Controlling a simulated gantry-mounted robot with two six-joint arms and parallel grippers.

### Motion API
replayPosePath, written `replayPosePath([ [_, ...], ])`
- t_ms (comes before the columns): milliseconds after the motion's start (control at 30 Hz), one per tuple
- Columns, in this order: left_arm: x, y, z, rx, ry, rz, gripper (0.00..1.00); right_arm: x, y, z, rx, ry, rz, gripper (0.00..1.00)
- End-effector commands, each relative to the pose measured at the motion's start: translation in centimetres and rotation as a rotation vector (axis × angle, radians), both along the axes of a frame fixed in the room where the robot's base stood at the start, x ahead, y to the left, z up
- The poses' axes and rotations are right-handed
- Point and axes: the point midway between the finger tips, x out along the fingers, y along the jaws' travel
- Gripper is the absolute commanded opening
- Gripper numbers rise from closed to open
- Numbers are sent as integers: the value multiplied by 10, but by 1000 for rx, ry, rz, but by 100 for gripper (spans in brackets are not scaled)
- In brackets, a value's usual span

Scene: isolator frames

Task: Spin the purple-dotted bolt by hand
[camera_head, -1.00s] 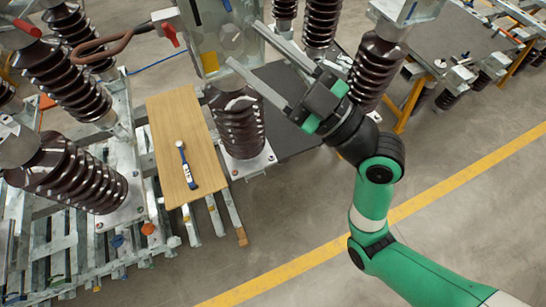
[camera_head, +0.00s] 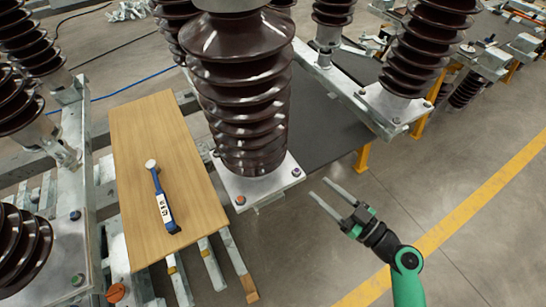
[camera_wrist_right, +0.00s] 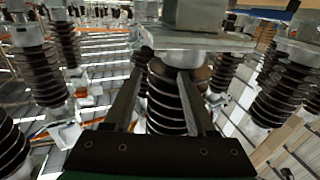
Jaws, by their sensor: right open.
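Bolts sit at the corners of the square base plate (camera_head: 255,192) under the central brown ribbed insulator (camera_head: 240,95). My left gripper is not in view.
A wooden board (camera_head: 190,185) left of the insulator bears a blue-handled wrench (camera_head: 161,195). An orange-capped bolt (camera_head: 115,293) is at the lower left. More insulators stand left and behind. The floor right of my gripper is clear, crossed by a yellow line (camera_head: 460,213).

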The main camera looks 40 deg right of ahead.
Motion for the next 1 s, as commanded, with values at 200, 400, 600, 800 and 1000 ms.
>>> replayPosePath([
  [200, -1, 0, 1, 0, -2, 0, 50, 5, 1, 0, 1, 3, 3, 56],
  [400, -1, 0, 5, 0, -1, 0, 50, 38, 4, 3, -3, 0, 7, 56],
  [600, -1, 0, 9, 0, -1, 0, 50, 84, 6, 3, -1, 0, 6, 56],
  [800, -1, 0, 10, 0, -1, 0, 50, 111, 7, 2, -1, 1, 2, 56],
  [1000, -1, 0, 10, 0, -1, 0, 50, 116, 7, 1, 0, 2, -1, 56],
])
